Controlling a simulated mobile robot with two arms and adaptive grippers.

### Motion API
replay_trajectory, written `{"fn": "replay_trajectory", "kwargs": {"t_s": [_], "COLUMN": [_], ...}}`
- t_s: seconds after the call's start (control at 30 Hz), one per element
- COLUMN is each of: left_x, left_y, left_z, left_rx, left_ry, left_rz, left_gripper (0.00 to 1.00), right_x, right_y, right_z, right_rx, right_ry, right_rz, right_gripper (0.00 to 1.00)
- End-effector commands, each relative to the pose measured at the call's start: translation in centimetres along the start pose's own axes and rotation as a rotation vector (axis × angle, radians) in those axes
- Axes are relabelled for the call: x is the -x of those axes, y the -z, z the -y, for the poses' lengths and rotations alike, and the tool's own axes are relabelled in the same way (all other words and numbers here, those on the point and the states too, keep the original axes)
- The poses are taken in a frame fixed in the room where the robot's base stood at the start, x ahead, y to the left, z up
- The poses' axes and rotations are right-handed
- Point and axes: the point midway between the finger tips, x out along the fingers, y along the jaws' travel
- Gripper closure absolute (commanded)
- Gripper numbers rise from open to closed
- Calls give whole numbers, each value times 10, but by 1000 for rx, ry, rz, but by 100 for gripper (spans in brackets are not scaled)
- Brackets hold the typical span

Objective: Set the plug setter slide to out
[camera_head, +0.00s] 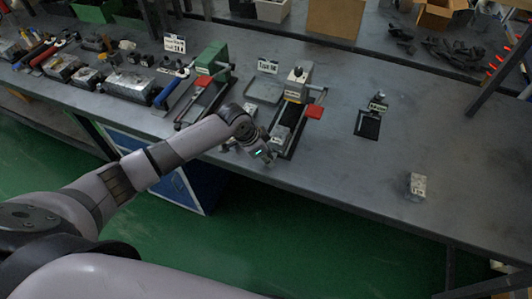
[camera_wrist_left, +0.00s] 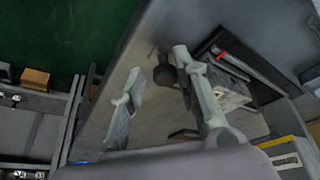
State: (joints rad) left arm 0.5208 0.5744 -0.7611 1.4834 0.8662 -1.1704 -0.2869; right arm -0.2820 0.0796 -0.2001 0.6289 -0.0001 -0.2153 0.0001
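A grey press-like fixture (camera_head: 296,85) stands on the bench, with a dark base and a red pad (camera_head: 314,112) on its arm; its small label is too small to read, so I cannot tell for sure that it is the plug setter. My left arm reaches to the front of this fixture, its wrist hiding part of the base. In the left wrist view my left gripper (camera_wrist_left: 163,92) is open, its two fingers apart. A dark round knob (camera_wrist_left: 163,72) shows beyond and between the fingertips; I see no grip on it. The slide's position cannot be told. My right gripper is out of view.
A green fixture (camera_head: 213,60) stands left of the grey one, and a grey tray (camera_head: 265,90) lies between them. A small dark stand (camera_head: 369,122) and a metal block (camera_head: 417,186) are to the right. The bench between them is clear.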

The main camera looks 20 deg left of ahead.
Motion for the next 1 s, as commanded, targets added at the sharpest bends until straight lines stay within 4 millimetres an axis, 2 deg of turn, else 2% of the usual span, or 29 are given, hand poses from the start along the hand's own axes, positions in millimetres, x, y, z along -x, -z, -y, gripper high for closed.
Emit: {"fn": "replay_trajectory", "kwargs": {"t_s": [0.2,0.3,0.4,0.57,0.67,1.0], "left_x": [0,1,1,7,20,91], "left_y": [0,1,1,2,2,1], "left_z": [0,1,1,2,3,1], "left_rx": [0,0,0,0,-1,-3], "left_ry": [0,1,3,5,7,6], "left_rz": [0,-2,-3,-6,-5,-4], "left_gripper": [59,59,59,59,59,59], "right_x": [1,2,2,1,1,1], "right_y": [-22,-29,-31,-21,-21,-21], "right_z": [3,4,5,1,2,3], "right_rx": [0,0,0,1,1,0], "right_ry": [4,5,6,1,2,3], "right_rz": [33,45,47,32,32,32], "right_gripper": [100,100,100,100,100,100]}}
